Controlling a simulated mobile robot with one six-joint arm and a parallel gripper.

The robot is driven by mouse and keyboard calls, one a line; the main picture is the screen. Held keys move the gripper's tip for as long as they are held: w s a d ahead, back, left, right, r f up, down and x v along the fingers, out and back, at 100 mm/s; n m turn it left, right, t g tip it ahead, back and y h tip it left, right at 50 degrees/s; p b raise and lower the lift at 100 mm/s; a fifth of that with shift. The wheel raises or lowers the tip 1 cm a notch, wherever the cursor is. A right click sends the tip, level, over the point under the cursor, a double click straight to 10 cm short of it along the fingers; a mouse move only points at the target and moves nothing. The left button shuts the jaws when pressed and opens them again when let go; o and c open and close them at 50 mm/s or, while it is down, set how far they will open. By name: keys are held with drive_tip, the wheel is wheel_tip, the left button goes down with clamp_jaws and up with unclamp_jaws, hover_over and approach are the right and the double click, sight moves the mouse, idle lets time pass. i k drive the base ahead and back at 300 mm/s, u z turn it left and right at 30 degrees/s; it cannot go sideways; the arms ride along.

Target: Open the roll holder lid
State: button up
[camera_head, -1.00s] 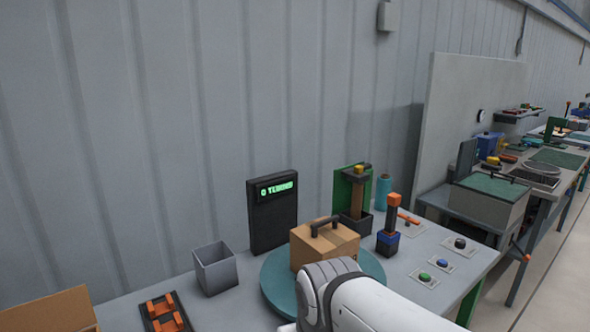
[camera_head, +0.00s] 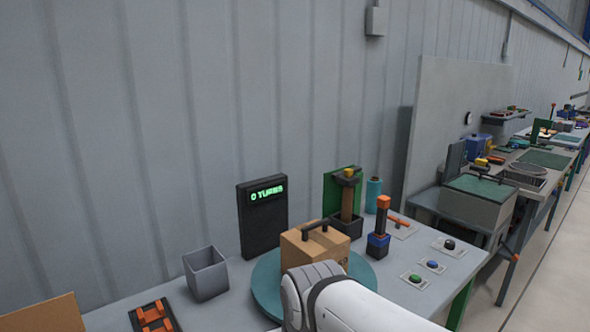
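I cannot make out for certain which thing is the roll holder or its lid. A teal cylinder (camera_head: 373,194), perhaps a roll, stands upright at the back of the near table. Beside it, a green upright panel (camera_head: 330,188) stands behind a dark open-topped box (camera_head: 347,228) holding a brown post with a black and yellow top. My white arm link covers the front middle of the table. My gripper is out of view.
A brown carton (camera_head: 314,248) with a black handle sits on a teal turntable (camera_head: 266,289). A black display (camera_head: 262,215) reads "0 TURNS". A grey bin (camera_head: 206,274), a blue block with an orange-topped post (camera_head: 378,244) and several buttons (camera_head: 432,266) share the table. Another bench (camera_head: 479,208) stands at right.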

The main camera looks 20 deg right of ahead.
sight(345, 177)
drive_tip(key=u, duration=3)
drive_tip(key=k, duration=2.55)
drive_tip(key=z, duration=2.35)
drive_tip(key=i, duration=0.75)
